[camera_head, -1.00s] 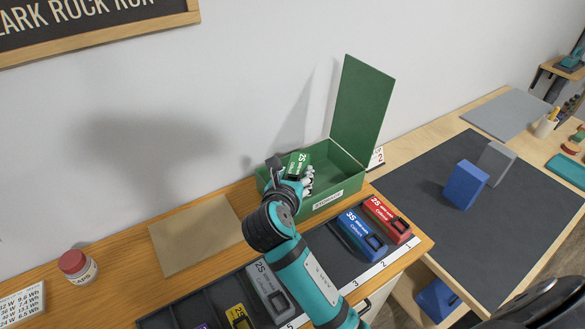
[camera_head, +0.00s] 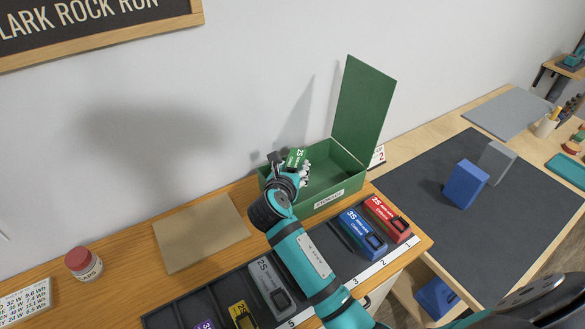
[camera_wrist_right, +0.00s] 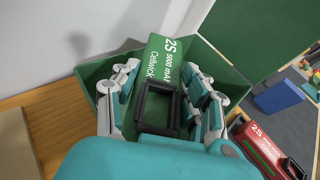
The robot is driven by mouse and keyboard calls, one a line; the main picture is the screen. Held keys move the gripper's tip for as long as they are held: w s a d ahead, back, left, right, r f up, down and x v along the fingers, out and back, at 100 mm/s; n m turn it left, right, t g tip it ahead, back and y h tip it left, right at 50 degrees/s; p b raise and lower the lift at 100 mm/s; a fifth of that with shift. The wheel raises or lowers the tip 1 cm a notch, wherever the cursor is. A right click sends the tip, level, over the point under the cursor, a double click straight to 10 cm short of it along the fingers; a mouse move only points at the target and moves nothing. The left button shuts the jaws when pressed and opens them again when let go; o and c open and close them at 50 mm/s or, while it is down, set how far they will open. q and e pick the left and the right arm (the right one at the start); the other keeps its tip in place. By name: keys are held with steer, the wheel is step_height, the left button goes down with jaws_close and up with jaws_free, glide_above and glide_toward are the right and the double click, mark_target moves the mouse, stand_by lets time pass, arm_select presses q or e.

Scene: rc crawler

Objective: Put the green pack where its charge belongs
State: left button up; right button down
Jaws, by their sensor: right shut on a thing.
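The green pack (camera_head: 296,158), marked 2S 5000 mAh, is held by my right gripper (camera_head: 290,172). In the right wrist view, the fingers (camera_wrist_right: 165,100) are shut on both sides of the green pack (camera_wrist_right: 172,62), around its dark square frame. The pack is over the open green box (camera_head: 318,206), labelled STORAGE, near its left side. The gripper hides part of the pack and the box's inside, so I cannot tell whether the pack touches the box. My left gripper is not in view.
A dark numbered rack (camera_head: 195,302) in front holds red (camera_head: 388,219), blue (camera_head: 362,233), grey (camera_head: 270,287) and yellow (camera_head: 242,315) packs. A dark mat (camera_head: 420,190) with blocks is right.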

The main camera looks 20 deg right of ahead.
steer(key=shift+f, duration=0.2)
steer(key=shift+f, duration=0.35)
steer(key=c, duration=0.7)
jaws_free()
steer(key=shift+o, duration=0.2)
steer(key=shift+r, duration=0.3)
steer(key=b+v, duration=0.1)
steer(key=v, duration=1.1)
steer(key=shift+r, duration=0.35)
